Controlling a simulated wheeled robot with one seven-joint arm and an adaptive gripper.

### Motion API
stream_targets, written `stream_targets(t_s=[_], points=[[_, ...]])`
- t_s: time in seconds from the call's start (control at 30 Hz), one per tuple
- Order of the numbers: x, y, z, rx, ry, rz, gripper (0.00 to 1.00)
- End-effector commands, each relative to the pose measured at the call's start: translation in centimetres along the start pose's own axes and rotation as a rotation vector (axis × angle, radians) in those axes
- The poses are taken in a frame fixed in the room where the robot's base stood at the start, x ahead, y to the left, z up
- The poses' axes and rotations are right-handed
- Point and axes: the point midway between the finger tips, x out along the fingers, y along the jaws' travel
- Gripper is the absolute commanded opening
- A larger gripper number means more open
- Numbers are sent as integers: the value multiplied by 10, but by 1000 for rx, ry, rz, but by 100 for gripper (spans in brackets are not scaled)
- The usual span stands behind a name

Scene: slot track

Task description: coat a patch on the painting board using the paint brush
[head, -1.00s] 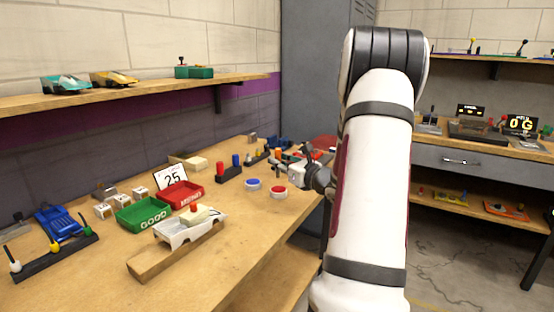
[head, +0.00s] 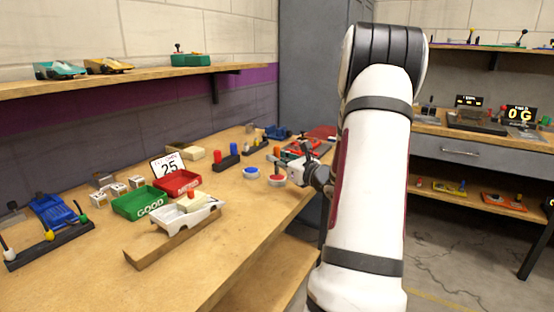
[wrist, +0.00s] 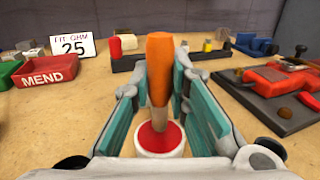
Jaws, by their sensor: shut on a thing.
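The paint brush (wrist: 160,70) has an orange upper part and a tan lower part; in the wrist view it stands roughly upright between the teal fingers of my gripper (wrist: 163,101), which is shut on it. Its lower end overlaps a red-topped round pot with a white rim (wrist: 160,143); I cannot tell whether they touch. In the head view, my gripper (head: 291,170) is beside this red pot (head: 277,181), and the brush's orange end (head: 277,150) shows above. A blue-topped pot (head: 251,172) stands left of it. I cannot identify the painting board with certainty.
A white car shell (head: 188,219) sits near a wooden strip (head: 150,255) at the bench front. Green (head: 140,205) and red (head: 176,184) trays and a "25" sign (head: 168,165) stand left. A red device on a dark base (wrist: 285,90) is right of my gripper.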

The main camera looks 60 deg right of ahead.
Motion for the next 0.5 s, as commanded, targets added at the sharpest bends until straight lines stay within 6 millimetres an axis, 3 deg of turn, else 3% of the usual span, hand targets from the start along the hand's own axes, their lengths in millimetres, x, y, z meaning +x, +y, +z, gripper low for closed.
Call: stream_targets(t_s=[0.5], points=[[0, 0, -4, 0, 0, 0, 0]])
